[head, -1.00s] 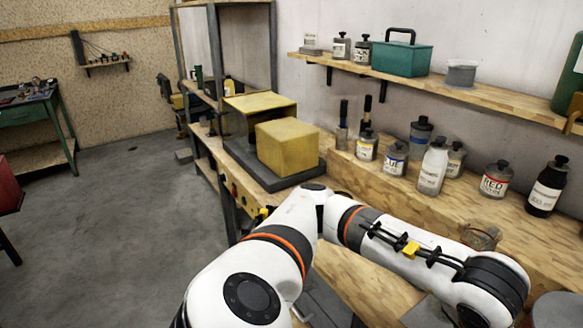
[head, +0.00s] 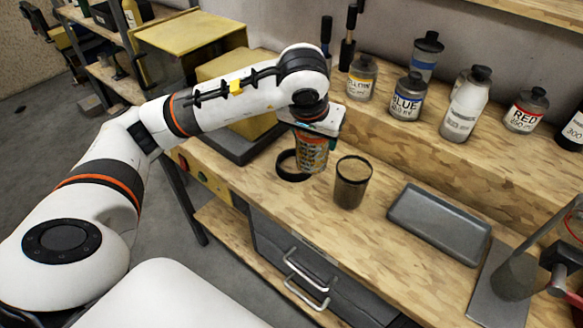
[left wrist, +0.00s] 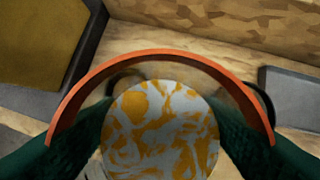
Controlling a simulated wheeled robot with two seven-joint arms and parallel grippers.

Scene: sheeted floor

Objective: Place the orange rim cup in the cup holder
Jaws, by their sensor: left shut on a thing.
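My left gripper (head: 312,133) is shut on the orange rim cup (head: 312,156), which has an orange and white pattern. It holds the cup near upright above the bench. The cup holder, a black ring (head: 281,166), shows behind and beside the cup's lower part; I cannot tell whether the cup's base is inside it. In the left wrist view the cup's orange rim (left wrist: 160,54) arcs between my dark green fingers, with the patterned bottom below. My right gripper is not in view.
A dark see-through cup (head: 352,184) stands close to the right of the held cup. A grey tray (head: 440,222) lies further right. Paint bottles, such as the blue-labelled one (head: 407,98), stand on the raised ledge behind. A yellow box (head: 225,65) is behind my arm.

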